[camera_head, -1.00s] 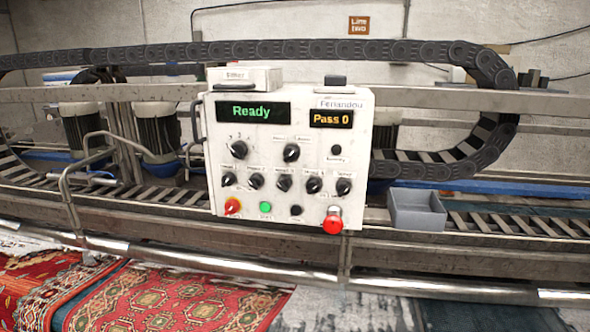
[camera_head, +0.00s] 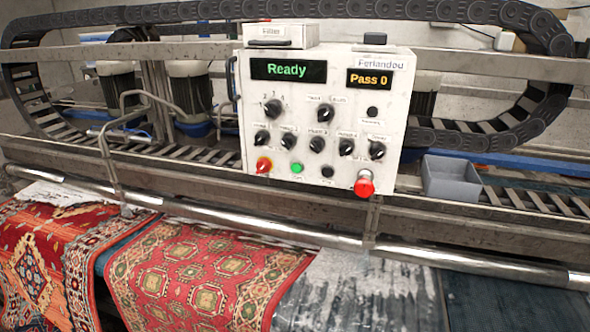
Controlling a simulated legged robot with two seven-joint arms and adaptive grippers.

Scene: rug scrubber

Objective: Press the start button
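The white control box (camera_head: 220,128) stands on the machine frame in the middle of the head view. A green button (camera_head: 297,168), which looks like the start button, sits low on its face; its small label is too blurred to read. A large red mushroom button (camera_head: 364,184) sticks out at the lower right corner. The green display (camera_head: 288,70) reads "Ready" and the orange display (camera_head: 369,79) reads "Pass 0". Neither gripper shows.
Several black knobs (camera_head: 317,144) cover the panel. A grey open bin (camera_head: 452,179) stands right of the box. A bent metal handle (camera_head: 104,150) rises at left. A steel rail (camera_head: 300,234) runs in front, below the box, with patterned rugs (camera_head: 205,280) beneath it.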

